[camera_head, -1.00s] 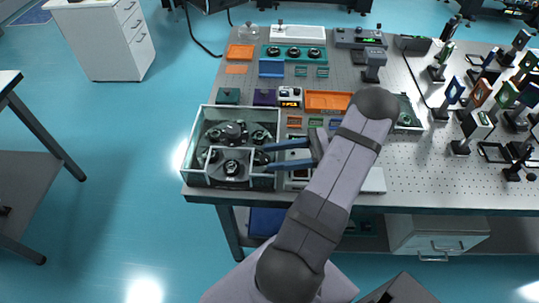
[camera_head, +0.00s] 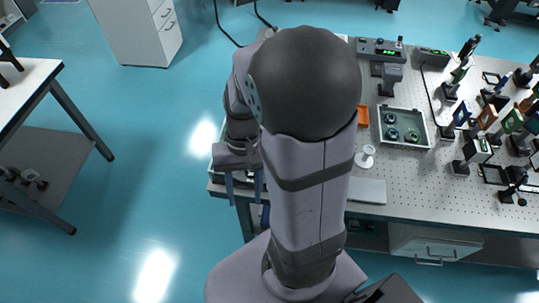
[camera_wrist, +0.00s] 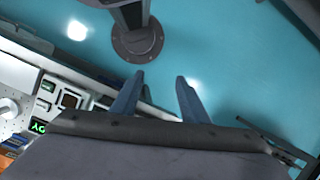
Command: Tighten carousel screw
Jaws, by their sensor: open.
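My gripper (camera_head: 243,187) hangs in front of the optical table's near left edge in the head view, its two blue fingers pointing down. In the wrist view my gripper (camera_wrist: 157,82) is open, with nothing between the fingers and teal floor behind them. The clear-walled box with the dark carousel is almost wholly hidden behind my arm in the head view. The carousel and its screw do not show in the wrist view, and no screw or tool can be made out.
The optical table (camera_head: 400,185) bears a grey tray with round parts (camera_head: 404,128), a small white round part (camera_head: 366,157), a flat light plate (camera_head: 367,190) and several optics mounts at right. A white cabinet (camera_head: 140,30) stands at upper left. Open floor lies left of the table.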

